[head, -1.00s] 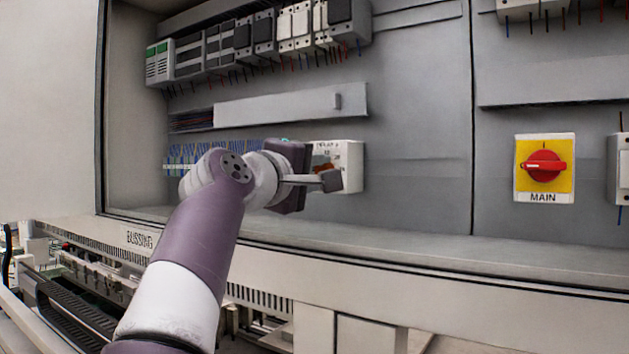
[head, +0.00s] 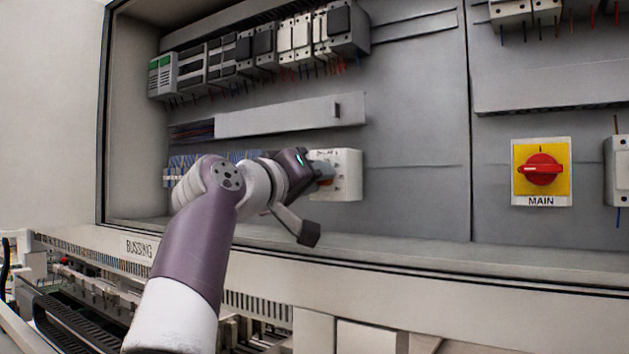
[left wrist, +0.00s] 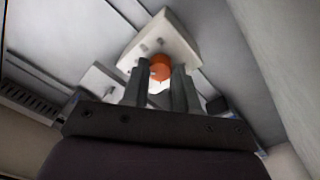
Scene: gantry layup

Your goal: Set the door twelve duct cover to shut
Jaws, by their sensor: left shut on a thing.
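The duct cover (head: 275,117) is a long light-grey strip with a small dark tab near its right end, on the back panel in the head view. Coloured wires (head: 192,131) show in the open duct at its left end. My left gripper (head: 324,174) is below the cover, apart from it, at a white box (head: 346,168). It is shut on the box's orange knob (head: 325,181). In the left wrist view the knob (left wrist: 161,66) sits between the fingertips, in front of the tilted white box (left wrist: 172,36). Printing on the box is too small to read. My right gripper is not in view.
Modules with hanging wires (head: 265,50) line the panel above the duct. A blue terminal row (head: 182,167) is partly hidden by my left arm. A red rotary switch marked MAIN (head: 541,169) is at the right. The cabinet's front ledge (head: 430,255) runs below.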

